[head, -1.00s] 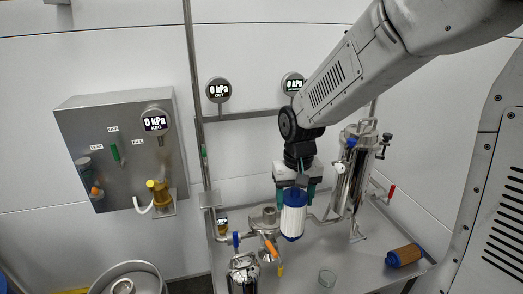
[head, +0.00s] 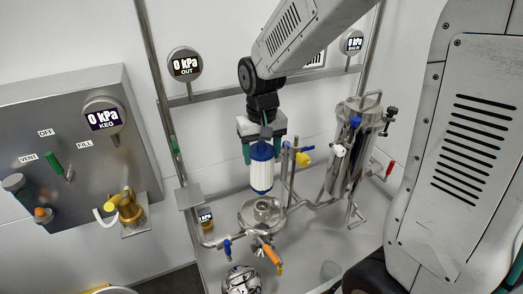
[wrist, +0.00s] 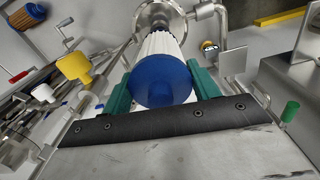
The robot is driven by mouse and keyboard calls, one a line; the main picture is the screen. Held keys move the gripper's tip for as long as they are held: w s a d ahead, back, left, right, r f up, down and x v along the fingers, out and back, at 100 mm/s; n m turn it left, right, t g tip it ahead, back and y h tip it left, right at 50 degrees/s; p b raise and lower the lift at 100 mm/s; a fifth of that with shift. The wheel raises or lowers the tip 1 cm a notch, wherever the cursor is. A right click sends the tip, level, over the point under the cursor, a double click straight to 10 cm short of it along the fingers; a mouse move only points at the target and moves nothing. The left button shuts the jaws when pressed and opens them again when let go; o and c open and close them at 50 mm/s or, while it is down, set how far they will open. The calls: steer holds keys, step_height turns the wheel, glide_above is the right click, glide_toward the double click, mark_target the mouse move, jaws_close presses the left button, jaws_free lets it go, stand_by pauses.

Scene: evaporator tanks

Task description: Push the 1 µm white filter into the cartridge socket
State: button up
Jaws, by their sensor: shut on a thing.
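My gripper (head: 262,148) is shut on the white filter (head: 262,177), a pleated white cylinder with blue end caps. The filter hangs upright in the head view. Its lower blue cap is a little above the round steel housing base with the cartridge socket (head: 262,213), apart from it. In the wrist view, the green fingers of my gripper (wrist: 163,90) flank the near blue cap of the white filter (wrist: 161,81). The steel flange of the socket (wrist: 160,13) shows beyond the filter, which hides part of it.
A steel filter housing (head: 350,150) stands to the right on the bench. Thin rods and a yellow-handled valve (head: 303,159) stand close to the filter's right. An orange-brown filter (wrist: 29,16) lies at upper left in the wrist view. Orange and blue valve handles (head: 270,254) sit in front.

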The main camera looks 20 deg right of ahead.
mark_target(262, 177)
steer(key=shift+s, duration=0.1)
steer(key=shift+s+f, duration=0.1)
steer(key=shift+f, duration=4.15)
steer(key=o, duration=1.5)
